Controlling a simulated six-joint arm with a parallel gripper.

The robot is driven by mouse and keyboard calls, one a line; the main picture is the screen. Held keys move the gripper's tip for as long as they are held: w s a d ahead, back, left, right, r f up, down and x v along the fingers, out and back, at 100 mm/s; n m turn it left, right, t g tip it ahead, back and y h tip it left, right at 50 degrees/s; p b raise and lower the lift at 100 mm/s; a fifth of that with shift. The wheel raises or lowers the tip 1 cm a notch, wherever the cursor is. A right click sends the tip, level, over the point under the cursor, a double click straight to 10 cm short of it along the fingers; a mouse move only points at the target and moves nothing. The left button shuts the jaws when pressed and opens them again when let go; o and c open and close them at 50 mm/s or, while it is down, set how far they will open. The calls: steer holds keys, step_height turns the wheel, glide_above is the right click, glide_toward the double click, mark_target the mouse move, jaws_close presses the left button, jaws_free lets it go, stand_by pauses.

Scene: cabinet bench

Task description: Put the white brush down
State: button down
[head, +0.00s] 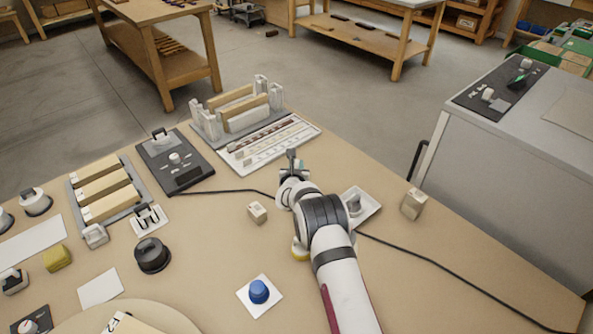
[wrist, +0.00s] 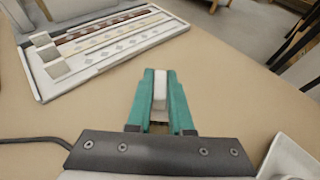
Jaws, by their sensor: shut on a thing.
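My gripper (wrist: 160,112) has teal fingers and points away from the wrist camera over the bench. It is shut on the white brush (wrist: 160,88), whose pale, narrow body shows between the fingers in the wrist view. In the head view my gripper (head: 294,164) is near the middle of the bench, just in front of the white tray's right end. The brush is mostly hidden there by the gripper and wrist. I cannot tell how far it is above the bench top (head: 210,240).
A white tray with strips (head: 305,137) lies behind and left of my gripper. A white dish (head: 372,199), a small beige block (head: 257,212) and another block (head: 413,203) are nearby. A black cable (head: 430,258) crosses the bench. Bare bench lies right of the tray.

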steer(key=shift+f, duration=0.65)
steer(key=shift+f, duration=0.15)
steer(key=c, duration=0.8)
jaws_free()
